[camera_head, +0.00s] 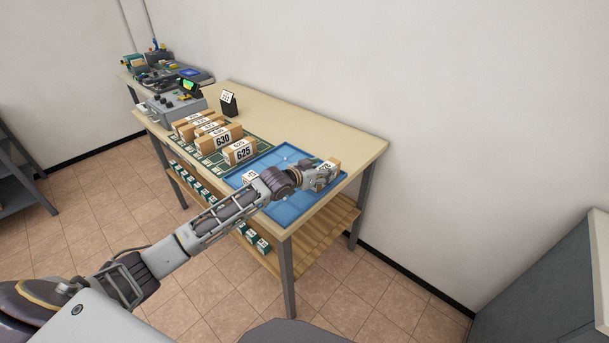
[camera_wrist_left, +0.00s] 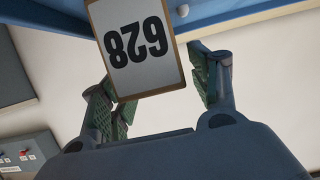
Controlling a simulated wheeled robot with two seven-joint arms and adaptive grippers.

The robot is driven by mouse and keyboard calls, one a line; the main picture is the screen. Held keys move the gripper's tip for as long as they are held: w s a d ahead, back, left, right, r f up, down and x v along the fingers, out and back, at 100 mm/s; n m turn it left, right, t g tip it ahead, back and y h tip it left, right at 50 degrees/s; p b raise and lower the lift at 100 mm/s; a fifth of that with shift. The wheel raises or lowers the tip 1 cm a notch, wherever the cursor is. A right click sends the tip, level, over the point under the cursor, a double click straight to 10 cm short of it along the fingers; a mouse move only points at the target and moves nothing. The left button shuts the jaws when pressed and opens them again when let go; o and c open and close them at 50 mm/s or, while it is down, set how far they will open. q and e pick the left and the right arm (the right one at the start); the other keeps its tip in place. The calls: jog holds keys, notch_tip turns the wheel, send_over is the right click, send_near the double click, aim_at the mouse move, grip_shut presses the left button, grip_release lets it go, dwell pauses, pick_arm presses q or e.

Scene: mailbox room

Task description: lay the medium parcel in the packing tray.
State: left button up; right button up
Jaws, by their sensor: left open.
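The packing tray (camera_head: 281,154) is the blue one on the table's front right part. My left gripper (camera_head: 324,179) is over its right end, beside a brown parcel (camera_head: 332,161) with a white label. In the left wrist view this parcel (camera_wrist_left: 138,45) reads 628, upside down, and stands near the blue tray edge (camera_wrist_left: 240,12). The left gripper (camera_wrist_left: 160,88) is open there, its fingers apart on either side of the parcel's label end. I cannot tell whether they touch it, or which parcel counts as medium. My right gripper is not in view.
Brown parcels labelled 630 (camera_head: 222,140) and 625 (camera_head: 240,152) stand with others on a green mat left of the tray. A small labelled box (camera_head: 250,175) is at the tray's left side. A grey device (camera_head: 176,108) and black sign (camera_head: 229,104) stand farther back.

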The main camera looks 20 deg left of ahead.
pick_arm(q)
jog(key=v, duration=0.2)
jog(key=shift+s+a, duration=0.1)
jog(key=shift+s, duration=0.2)
jog(key=shift+v, duration=3.15)
jog(key=shift+s+a+r, duration=0.1)
jog(key=shift+s+r, duration=0.15)
jog(key=shift+s, duration=0.15)
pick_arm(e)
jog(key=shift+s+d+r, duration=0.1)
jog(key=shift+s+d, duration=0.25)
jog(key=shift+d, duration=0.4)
